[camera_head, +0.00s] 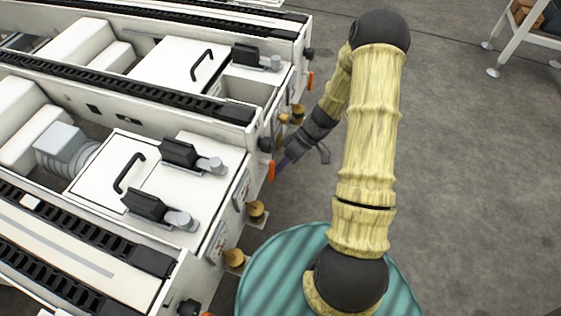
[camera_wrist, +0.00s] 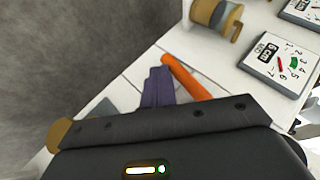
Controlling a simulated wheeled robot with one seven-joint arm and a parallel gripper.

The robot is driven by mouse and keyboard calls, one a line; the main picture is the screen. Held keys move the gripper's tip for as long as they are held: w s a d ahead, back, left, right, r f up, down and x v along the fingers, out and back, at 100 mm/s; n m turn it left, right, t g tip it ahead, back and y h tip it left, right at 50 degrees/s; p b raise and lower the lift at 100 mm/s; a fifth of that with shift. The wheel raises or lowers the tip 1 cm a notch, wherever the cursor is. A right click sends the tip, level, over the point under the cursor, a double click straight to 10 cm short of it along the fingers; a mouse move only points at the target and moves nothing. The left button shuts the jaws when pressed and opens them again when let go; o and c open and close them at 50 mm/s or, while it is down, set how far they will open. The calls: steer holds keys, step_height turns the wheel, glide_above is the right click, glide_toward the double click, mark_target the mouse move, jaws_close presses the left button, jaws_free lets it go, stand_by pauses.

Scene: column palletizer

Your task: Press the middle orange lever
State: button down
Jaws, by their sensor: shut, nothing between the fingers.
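The middle orange lever (camera_head: 271,171) sticks out from the front side of the white machine, near the centre of the head view. Two other orange levers show, one farther back (camera_head: 310,81) and one cut off at the bottom edge (camera_head: 207,314). My gripper (camera_head: 284,162) is just right of the middle lever, its fingers pointing at the machine. In the wrist view an orange lever (camera_wrist: 186,77) runs diagonally right beside my purple fingertips (camera_wrist: 160,84), which are closed together and empty. I cannot tell whether they touch it. The lever's lower end is hidden behind my gripper body.
The white machine (camera_head: 112,185) fills the left, with black conveyor strips and brass-coloured spools (camera_head: 256,211) along its side. A gauge plate (camera_wrist: 280,64) and a spool (camera_wrist: 216,14) are near the lever. A rack (camera_head: 527,30) stands far right. Grey floor right is clear.

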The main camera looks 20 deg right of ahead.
steer(key=shift+s+a+r+m+g+y+p, duration=0.1)
steer(key=shift+s+a+m+g+y+p, duration=0.5)
steer(key=shift+m+g+y, duration=0.8)
steer(key=shift+s+a+r+m+g+y+p, duration=0.1)
steer(key=shift+s+a+m+g+y+p, duration=0.55)
steer(key=shift+y, duration=1.35)
steer(key=shift+s+a+m+g+y+p, duration=0.3)
steer(key=shift+s+m+g+y, duration=0.5)
steer(key=shift+g+y, duration=0.7)
steer(key=shift+s+t+y, duration=0.1)
steer(key=shift+t+y, duration=0.15)
steer(key=shift+y, duration=0.05)
steer(key=f+b+v, duration=0.2)
steer(key=v, duration=1)
steer(key=shift+s+a+f, duration=0.25)
steer(key=shift+a+f, duration=0.05)
steer(key=shift+f, duration=0.05)
